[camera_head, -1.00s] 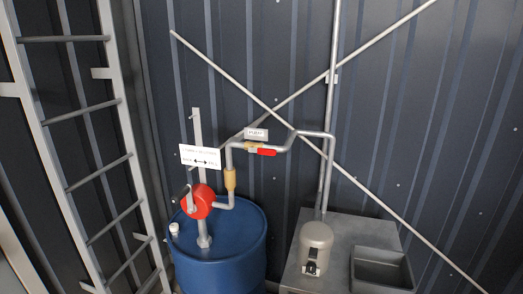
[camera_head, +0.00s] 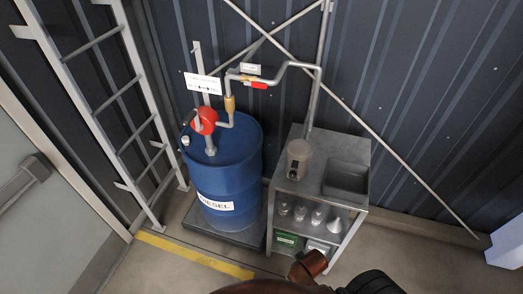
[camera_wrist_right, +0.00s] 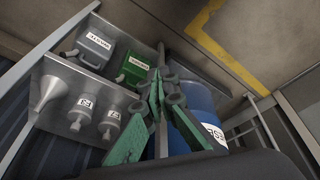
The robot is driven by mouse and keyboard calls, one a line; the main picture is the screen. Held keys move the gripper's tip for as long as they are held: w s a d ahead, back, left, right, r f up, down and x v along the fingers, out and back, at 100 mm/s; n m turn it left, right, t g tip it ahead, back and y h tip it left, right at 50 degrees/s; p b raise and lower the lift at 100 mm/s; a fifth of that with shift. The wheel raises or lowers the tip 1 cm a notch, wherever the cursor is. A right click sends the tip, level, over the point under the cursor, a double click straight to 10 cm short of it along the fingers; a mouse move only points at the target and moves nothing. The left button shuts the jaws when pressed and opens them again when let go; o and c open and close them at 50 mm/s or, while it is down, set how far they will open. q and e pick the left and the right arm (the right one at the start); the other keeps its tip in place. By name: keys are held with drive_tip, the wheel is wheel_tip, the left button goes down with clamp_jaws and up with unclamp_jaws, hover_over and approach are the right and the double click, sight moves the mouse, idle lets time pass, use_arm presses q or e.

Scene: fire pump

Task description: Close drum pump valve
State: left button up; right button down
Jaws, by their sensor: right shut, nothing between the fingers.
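The pipe valve with a red lever (camera_head: 259,86) sits on the grey pipe above the drum. Its lever lies along the pipe, near level. The blue drum (camera_head: 222,175) marked as diesel carries a red rotary pump (camera_head: 204,120) with a dark crank handle. A brass-coloured fitting (camera_head: 229,103) joins the riser to the pump outlet. My right gripper (camera_wrist_right: 159,82), with green finger pads, is shut and empty in the right wrist view. It is in front of the drum and shelf, away from the valve. My left gripper does not show.
A metal stand (camera_head: 297,206) right of the drum holds funnels, a green can (camera_wrist_right: 133,67) and a grey can (camera_wrist_right: 95,48). A ladder (camera_head: 115,95) stands left. A white sign (camera_head: 203,83) hangs above the pump. A yellow line (camera_head: 190,254) crosses the open floor.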

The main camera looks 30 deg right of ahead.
drive_tip(key=w+d+r+m+t+h+p, duration=0.1)
drive_tip(key=w+d+r+p, duration=0.1)
drive_tip(key=r, duration=0.6)
drive_tip(key=w+d+r+h+p, duration=0.1)
drive_tip(key=w+r+p, duration=0.1)
drive_tip(key=r, duration=0.7)
drive_tip(key=w+d+r+m+t+h, duration=0.2)
drive_tip(key=w+d+r+m+h, duration=0.15)
drive_tip(key=w+r, duration=0.55)
drive_tip(key=w+d+r+m+t+h, duration=0.2)
drive_tip(key=w+d+r+h, duration=0.15)
drive_tip(key=w+r, duration=0.5)
drive_tip(key=w+a+r+m+t+h, duration=0.1)
drive_tip(key=w+a+r+t+h, duration=0.1)
drive_tip(key=w+r, duration=0.3)
drive_tip(key=w+a+r+m+t+h, duration=0.1)
drive_tip(key=w+a+r, duration=0.3)
drive_tip(key=r, duration=0.9)
drive_tip(key=w+a+r+m+t+h, duration=0.1)
drive_tip(key=w+a+r+t+h, duration=0.2)
drive_tip(key=w+r, duration=0.4)
wheel_tip(320, 180, up, 3)
drive_tip(key=shift+a+r+m+h+p, duration=0.1)
drive_tip(key=shift+a+m+h+p, duration=0.25)
drive_tip(key=shift+a, duration=0.2)
drive_tip(key=shift+s, duration=0.1)
